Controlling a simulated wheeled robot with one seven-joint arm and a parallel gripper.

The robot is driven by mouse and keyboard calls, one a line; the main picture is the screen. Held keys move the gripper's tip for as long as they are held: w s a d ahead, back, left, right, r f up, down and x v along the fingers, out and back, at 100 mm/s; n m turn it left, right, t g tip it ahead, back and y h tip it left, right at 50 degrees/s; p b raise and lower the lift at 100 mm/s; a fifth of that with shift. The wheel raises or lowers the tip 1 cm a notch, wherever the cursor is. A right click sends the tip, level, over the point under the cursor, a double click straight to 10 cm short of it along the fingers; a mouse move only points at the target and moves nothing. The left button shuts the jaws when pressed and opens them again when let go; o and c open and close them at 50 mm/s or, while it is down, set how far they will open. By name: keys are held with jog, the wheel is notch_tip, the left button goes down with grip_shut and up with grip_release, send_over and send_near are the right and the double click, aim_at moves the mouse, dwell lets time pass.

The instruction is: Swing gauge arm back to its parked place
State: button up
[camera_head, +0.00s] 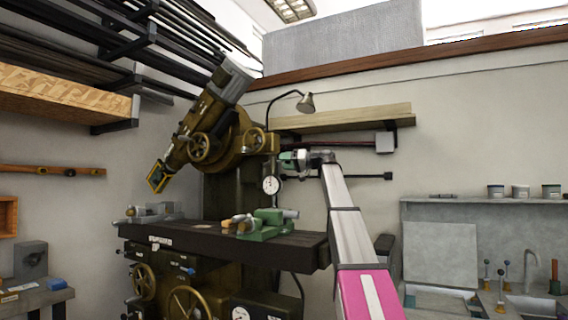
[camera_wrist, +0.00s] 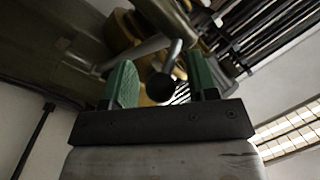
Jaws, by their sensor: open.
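A round white dial gauge (camera_head: 271,186) hangs below the machine's brown head, over the table's back edge. The arm that carries it is mostly hidden or too small to make out. My gripper (camera_head: 284,161) is up beside the machine head, just above and right of the dial. In the wrist view my gripper's two green fingers (camera_wrist: 162,80) stand apart. A dark ball knob (camera_wrist: 160,88) shows between them, with a grey rod (camera_wrist: 175,55) running up from it. I cannot tell whether the knob is within the fingers' reach or beyond them. No finger visibly touches it.
The brown milling machine (camera_head: 232,135) fills the middle, with a green vise (camera_head: 268,224) on its dark table (camera_head: 190,235). A lamp (camera_head: 306,103) and a wooden shelf (camera_head: 345,118) are above and right of my gripper. A grey sink bench (camera_head: 440,245) stands at right.

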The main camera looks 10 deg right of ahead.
jog(key=shift+w+a, duration=0.2)
jog(key=shift+a, duration=0.25)
